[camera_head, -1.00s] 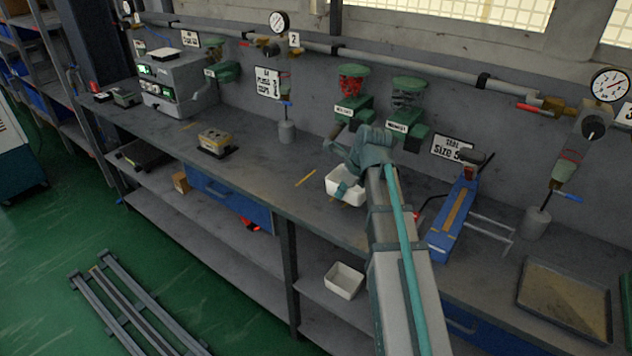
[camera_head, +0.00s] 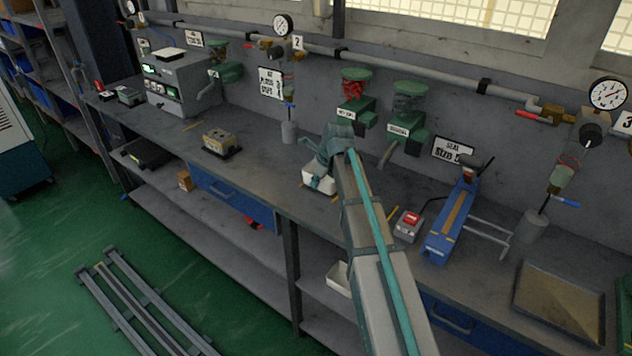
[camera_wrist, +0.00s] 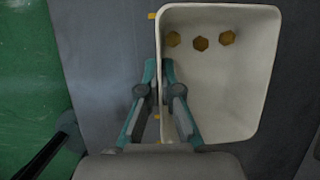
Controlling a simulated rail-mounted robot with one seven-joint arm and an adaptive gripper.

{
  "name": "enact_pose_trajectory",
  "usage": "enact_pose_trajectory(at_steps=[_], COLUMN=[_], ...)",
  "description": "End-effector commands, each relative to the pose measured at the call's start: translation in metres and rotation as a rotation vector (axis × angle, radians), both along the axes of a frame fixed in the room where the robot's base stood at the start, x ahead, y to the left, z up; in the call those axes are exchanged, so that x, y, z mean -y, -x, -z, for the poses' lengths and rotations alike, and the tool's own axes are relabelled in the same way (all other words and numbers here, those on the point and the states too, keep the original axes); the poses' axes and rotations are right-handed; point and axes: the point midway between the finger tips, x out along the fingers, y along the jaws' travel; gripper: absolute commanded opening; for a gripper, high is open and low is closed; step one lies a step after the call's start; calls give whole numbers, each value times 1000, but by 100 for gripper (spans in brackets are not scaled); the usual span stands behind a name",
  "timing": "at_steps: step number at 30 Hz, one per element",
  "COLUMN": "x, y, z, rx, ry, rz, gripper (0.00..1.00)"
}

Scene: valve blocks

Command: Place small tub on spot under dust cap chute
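The small white tub (camera_head: 317,182) is at the bench's front half, below and left of the red-filled hopper. My gripper (camera_head: 326,168) is at its rim. In the wrist view, the fingers (camera_wrist: 160,72) straddle the left wall of the tub (camera_wrist: 245,70), one inside and one outside, closed on it. Three brown-yellow hexagonal pieces lie in the tub. I cannot tell whether it touches the bench. The red-filled hopper (camera_head: 355,88) and dark-filled hopper (camera_head: 408,100) stand at the wall; their labels are too small to read surely. Yellow marks (camera_wrist: 152,16) lie beside the tub.
A red-button box (camera_head: 408,224) and a blue press (camera_head: 450,220) stand right of my arm. A yellowish block (camera_head: 220,142) and a grey cylinder (camera_head: 289,132) stand to the left. Another white tub (camera_head: 338,278) is on the lower shelf. Bench between block and tub is clear.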

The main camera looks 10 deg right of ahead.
Motion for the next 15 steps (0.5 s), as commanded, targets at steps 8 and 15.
enact_pose_trajectory(at_steps=[8,15], x=[0,0], y=[0,0], z=[10,13], rx=[1,1], ry=[-1,-1], rz=[0,0], gripper=[0,0])
